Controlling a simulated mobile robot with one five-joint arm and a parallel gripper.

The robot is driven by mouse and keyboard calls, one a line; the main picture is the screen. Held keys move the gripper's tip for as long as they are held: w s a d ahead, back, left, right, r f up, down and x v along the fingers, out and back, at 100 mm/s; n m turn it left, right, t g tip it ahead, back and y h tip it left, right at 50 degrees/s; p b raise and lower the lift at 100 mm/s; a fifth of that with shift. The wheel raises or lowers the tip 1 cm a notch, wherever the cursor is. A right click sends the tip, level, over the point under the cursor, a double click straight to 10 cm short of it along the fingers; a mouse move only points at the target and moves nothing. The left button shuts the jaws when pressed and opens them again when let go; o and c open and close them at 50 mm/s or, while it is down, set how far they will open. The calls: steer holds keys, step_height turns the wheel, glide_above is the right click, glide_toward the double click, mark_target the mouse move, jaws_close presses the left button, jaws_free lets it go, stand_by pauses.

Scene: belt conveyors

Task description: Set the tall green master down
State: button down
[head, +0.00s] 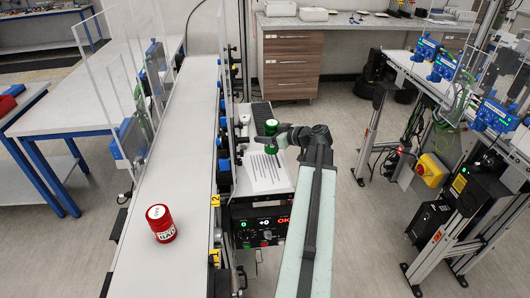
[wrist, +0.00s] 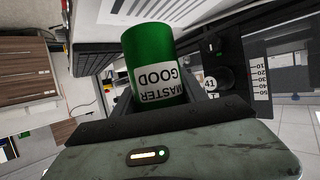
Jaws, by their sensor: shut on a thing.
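The tall green master is a green cylinder with a white band; it shows in the head view (head: 271,129) and large in the wrist view (wrist: 150,48). Its band reads "MASTER GOOD", upside down in the wrist view. My gripper (head: 283,138) is shut on it, with the jaws (wrist: 155,105) around its labelled end. In the head view the master appears over or in front of a white panel with printed text (head: 266,172), beside the belt. I cannot tell whether its base touches anything.
Clear upright panels (head: 120,85) line the belt's left side. A control box with a red lit "OK" display (head: 262,228) sits below the printed panel. The belt beyond the can is clear.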

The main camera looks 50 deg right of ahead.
step_height(320, 180, down, 4)
steer(key=b, duration=0.4)
steer(key=shift+r+p, duration=0.3)
steer(key=shift+f, duration=0.2)
steer(key=c, duration=0.6)
jaws_free()
steer(key=shift+r, duration=0.35)
steer(key=p+v, duration=0.4)
steer(key=v, duration=0.8)
steer(key=shift+f+p, duration=0.2)
steer(key=shift+p, duration=0.1)
